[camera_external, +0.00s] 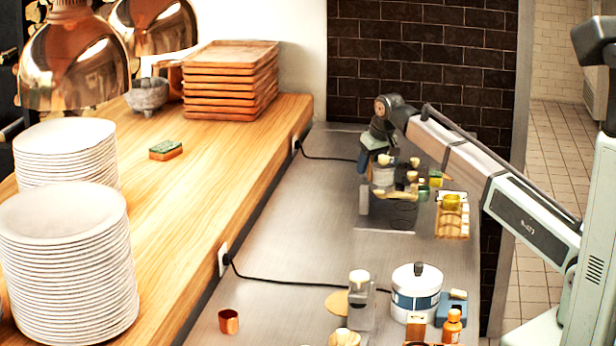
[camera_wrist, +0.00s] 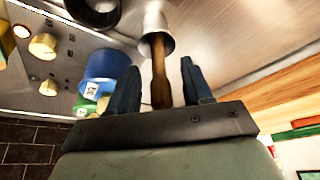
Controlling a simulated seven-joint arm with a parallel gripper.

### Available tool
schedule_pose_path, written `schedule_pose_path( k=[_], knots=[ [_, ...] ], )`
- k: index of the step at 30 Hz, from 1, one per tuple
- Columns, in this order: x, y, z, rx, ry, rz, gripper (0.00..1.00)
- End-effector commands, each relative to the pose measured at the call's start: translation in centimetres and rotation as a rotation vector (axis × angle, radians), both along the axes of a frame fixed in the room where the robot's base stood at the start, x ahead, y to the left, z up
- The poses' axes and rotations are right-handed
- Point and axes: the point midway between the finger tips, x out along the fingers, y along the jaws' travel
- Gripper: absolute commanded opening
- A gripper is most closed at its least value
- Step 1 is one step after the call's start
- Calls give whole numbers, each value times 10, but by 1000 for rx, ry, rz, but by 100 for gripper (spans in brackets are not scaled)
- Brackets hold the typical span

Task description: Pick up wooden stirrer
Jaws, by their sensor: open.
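The wooden stirrer (camera_wrist: 160,82) is a brown stick in the wrist view. Its far end meets a pale metallic cup-like piece (camera_wrist: 155,32); I cannot tell whether it stands inside it. My gripper (camera_wrist: 159,67) has its two blue fingers apart, one on each side of the stirrer, with a visible gap to each. The stirrer's near end is hidden behind the gripper's dark body. In the external view my gripper (camera_external: 363,163) is at the far end of the steel counter, beside a cluster of small items, and I cannot make out the stirrer there.
A blue container (camera_wrist: 104,72) and pale knobs (camera_wrist: 43,46) lie left of my fingers in the wrist view. A tray with a yellow item (camera_external: 452,203) stands right of the cluster. A white pot (camera_external: 416,292) stands nearer.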

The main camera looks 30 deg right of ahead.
Motion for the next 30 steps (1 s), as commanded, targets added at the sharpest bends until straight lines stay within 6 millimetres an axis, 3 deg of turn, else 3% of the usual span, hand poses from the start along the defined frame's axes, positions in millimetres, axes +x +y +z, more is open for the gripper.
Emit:
schedule_pose_path(
  k=[7,23,30],
  knots=[
    [1,0,-3,0,0,0,50],
    [1,0,-3,0,0,0,0],
    [1,0,-3,0,0,0,0]
  ],
)
